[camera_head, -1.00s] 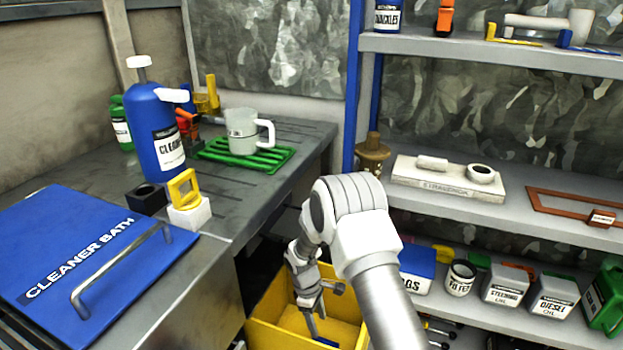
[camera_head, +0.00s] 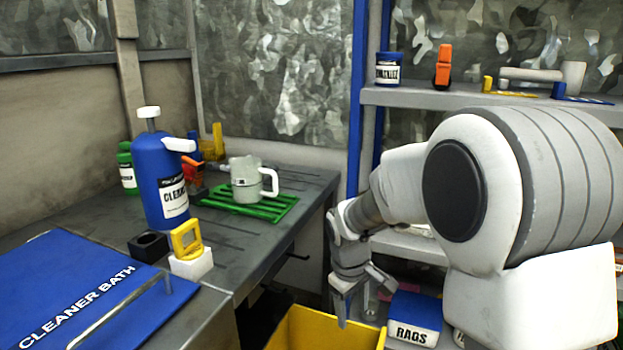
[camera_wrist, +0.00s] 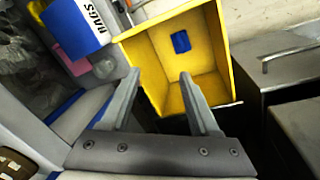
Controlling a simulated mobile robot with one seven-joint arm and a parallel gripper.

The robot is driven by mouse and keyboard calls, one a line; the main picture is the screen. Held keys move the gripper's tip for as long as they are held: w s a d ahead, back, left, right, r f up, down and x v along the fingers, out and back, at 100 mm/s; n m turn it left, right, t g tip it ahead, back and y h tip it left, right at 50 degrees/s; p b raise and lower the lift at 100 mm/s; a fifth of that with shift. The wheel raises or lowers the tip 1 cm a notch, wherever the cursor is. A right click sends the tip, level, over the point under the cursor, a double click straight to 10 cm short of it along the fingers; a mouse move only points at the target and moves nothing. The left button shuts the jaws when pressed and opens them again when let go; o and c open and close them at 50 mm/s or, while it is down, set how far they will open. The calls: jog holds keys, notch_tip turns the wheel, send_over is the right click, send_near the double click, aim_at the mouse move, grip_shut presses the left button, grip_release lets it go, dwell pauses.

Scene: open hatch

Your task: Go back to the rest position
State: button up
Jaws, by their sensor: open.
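My gripper (camera_head: 358,300) is open and empty, pointing down in the head view. It hangs above and just beyond the right rim of a yellow bin (camera_head: 318,330). In the wrist view my gripper (camera_wrist: 160,92) shows two spread fingers with nothing between them. The yellow bin (camera_wrist: 218,55) lies past the fingertips there, with a small blue object (camera_wrist: 181,41) on its floor. My arm covers much of the right side of the head view.
A workbench on the left holds a blue cleaner bottle (camera_head: 161,180), a grey mug (camera_head: 246,180) on a green rack (camera_head: 262,208) and a blue CLEANER BATH lid (camera_head: 70,290). A RAGS box (camera_head: 415,318) sits beside my gripper on the low shelf. Shelves (camera_head: 440,98) stand behind my arm.

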jog(key=s+d+r+m+t, duration=0.2)
jog(key=s+d+r+m, duration=0.2)
jog(key=s+r, duration=0.65)
jog(key=s+d+r+m+t+y, duration=0.15)
jog(key=s+r+m, duration=0.25)
jog(key=s, duration=0.8)
notch_tip(320, 180, up, 26)
jog(key=p, duration=2.5)
jog(key=shift+s+f+p, duration=0.15)
jog(key=shift+p, duration=0.15)
jog(key=shift+t, duration=0.25)
jog(key=shift+c, duration=1)
jog(key=shift+s+d, duration=0.1)
jog(key=shift+s, duration=0.05)
